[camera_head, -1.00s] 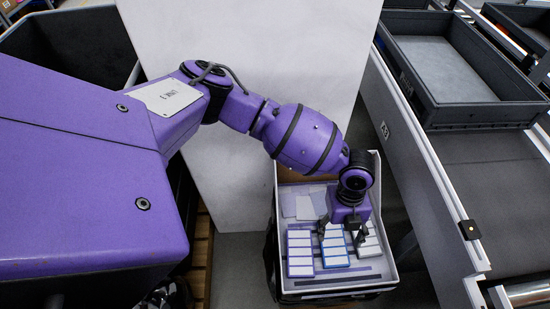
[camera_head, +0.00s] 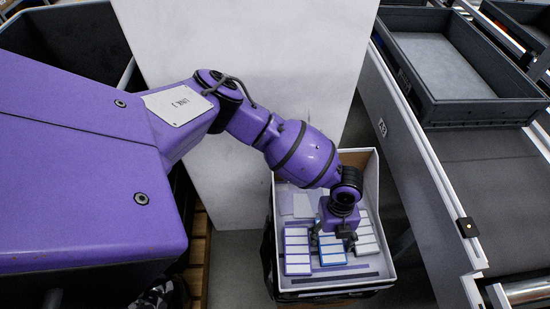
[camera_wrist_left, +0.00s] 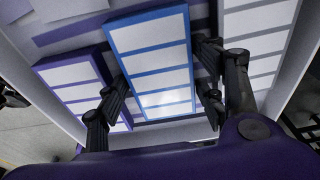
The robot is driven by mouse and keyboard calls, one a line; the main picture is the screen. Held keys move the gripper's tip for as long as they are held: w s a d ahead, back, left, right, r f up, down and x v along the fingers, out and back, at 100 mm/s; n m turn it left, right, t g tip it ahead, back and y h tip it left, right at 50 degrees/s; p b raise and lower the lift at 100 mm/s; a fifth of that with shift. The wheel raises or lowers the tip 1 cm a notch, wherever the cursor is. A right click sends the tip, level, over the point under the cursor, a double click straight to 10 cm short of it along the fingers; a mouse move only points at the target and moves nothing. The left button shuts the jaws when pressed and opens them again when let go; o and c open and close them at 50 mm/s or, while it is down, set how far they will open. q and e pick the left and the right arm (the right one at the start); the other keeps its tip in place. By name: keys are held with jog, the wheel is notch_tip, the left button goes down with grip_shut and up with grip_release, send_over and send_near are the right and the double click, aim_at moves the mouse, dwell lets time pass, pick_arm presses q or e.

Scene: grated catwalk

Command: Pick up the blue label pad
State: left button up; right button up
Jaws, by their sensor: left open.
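The blue label pad (camera_head: 332,258), a strip of white labels with blue borders, lies in the open white-walled bin (camera_head: 387,232), in the middle of a row of pads. In the left wrist view the blue label pad (camera_wrist_left: 152,58) fills the centre. My left gripper (camera_head: 333,241) points down into the bin, open and empty. In the wrist view its fingers (camera_wrist_left: 160,80) are on either side of the blue pad, one over the gap at left, one along its right edge. Whether they touch it I cannot tell. My right gripper is not in view.
A purple-edged label pad (camera_head: 298,255) lies left of the blue one, and more pale pads (camera_head: 366,240) lie to its right. Flat pale sheets (camera_head: 300,205) are at the bin's back. A conveyor with a grey tray (camera_head: 455,115) runs along the right.

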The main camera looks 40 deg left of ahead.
pick_arm(q)
jog(key=c, duration=0.9)
jog(key=shift+r, duration=0.1)
jog(key=shift+w+r, duration=0.1)
